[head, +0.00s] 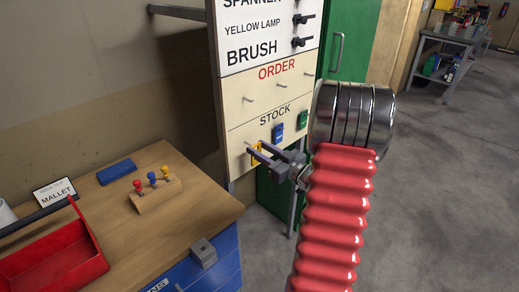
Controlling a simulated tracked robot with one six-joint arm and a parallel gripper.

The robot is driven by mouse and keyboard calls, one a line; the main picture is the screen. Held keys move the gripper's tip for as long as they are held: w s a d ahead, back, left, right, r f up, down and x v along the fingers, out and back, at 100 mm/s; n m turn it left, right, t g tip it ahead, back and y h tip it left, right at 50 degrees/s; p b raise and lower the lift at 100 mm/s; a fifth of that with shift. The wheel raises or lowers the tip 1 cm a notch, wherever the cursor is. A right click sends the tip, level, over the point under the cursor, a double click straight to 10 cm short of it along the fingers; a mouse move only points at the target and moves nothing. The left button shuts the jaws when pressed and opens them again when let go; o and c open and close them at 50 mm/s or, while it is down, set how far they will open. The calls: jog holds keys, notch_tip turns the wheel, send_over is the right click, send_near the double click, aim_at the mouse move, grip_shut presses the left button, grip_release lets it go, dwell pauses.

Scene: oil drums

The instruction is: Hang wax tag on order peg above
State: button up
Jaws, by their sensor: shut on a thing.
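A yellow tag (256,161) is at the left end of the STOCK row on the cream board (237,122). My gripper (255,152) is shut on this tag; its fingers partly cover it. I cannot tell whether the tag still touches its stock peg. A blue tag (277,132) and a green tag (303,119) hang to the right in the same row. Above them, the ORDER row has three bare pegs: left (248,99), middle (281,86) and right (308,74). No lettering is readable on the tags, so I cannot tell which is wax.
A wooden-topped bench (195,212) stands at lower left with a red tool tray (60,262), a blue block (117,172) and a small peg holder (155,196). A list board (262,42) is above the ORDER row. A green door (350,40) is behind; open floor (450,190) lies right.

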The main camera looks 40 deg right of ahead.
jog(key=shift+s, duration=0.7)
dwell(0.3)
jog(key=s, duration=0.6)
jog(key=shift+s, duration=0.35)
dwell(0.5)
jog(key=shift+d, duration=0.15)
jog(key=s+r, duration=0.4)
jog(key=r, duration=1.3)
jog(key=shift+w, duration=0.2)
